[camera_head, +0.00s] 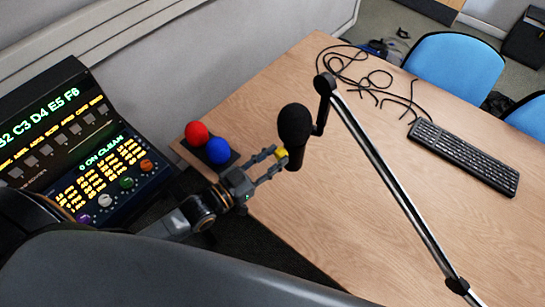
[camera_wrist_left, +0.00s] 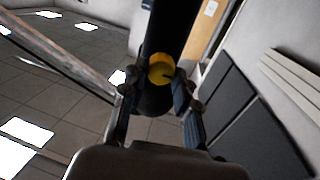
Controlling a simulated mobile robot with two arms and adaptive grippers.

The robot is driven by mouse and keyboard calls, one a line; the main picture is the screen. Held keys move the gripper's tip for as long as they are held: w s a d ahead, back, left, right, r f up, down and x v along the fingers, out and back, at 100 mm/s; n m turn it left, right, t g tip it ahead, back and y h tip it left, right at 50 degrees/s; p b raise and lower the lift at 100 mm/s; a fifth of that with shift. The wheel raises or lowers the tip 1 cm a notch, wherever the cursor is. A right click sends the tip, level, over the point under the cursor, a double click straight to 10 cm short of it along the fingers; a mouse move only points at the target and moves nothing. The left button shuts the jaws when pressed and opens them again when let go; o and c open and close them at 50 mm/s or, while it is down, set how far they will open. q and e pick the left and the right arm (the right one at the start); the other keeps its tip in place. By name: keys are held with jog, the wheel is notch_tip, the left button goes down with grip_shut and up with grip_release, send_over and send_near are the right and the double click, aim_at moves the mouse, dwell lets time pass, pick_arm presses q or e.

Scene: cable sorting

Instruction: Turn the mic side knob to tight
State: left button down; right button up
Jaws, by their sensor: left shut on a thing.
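The black microphone (camera_head: 295,125) hangs from its boom arm (camera_head: 385,175) over the near left part of the table. Its yellow side knob (camera_head: 282,157) faces my left gripper (camera_head: 276,161). In the left wrist view the yellow knob (camera_wrist_left: 161,70) is round with a dark mark, on the black microphone body (camera_wrist_left: 165,35). The fingers of my left gripper (camera_wrist_left: 161,80) are at both sides of the knob and shut on it. The fingertips partly cover the knob's edges. My right gripper is in neither view.
Red (camera_head: 197,133) and blue (camera_head: 218,150) balls sit on a dark base at the table's left corner. A lit control panel (camera_head: 90,160) stands at left. A keyboard (camera_head: 465,157) and loose black cables (camera_head: 365,80) lie on the wooden table (camera_head: 400,240). Blue chairs (camera_head: 455,65) stand behind.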

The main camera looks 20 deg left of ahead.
pick_arm(q)
jog(key=m+p, duration=0.1)
jog(key=m, duration=0.2)
jog(key=shift+m, duration=0.4)
jog(key=m, duration=0.4)
jog(key=shift+s+d+m, duration=0.1)
jog(key=shift+m, duration=0.2)
jog(key=m, duration=0.4)
jog(key=shift+f, duration=0.1)
jog(key=shift+f+m+b, duration=0.1)
jog(key=shift+m+b, duration=0.65)
jog(key=shift+m, duration=2.05)
jog(key=c, duration=1)
grip_release()
jog(key=shift+s, duration=0.1)
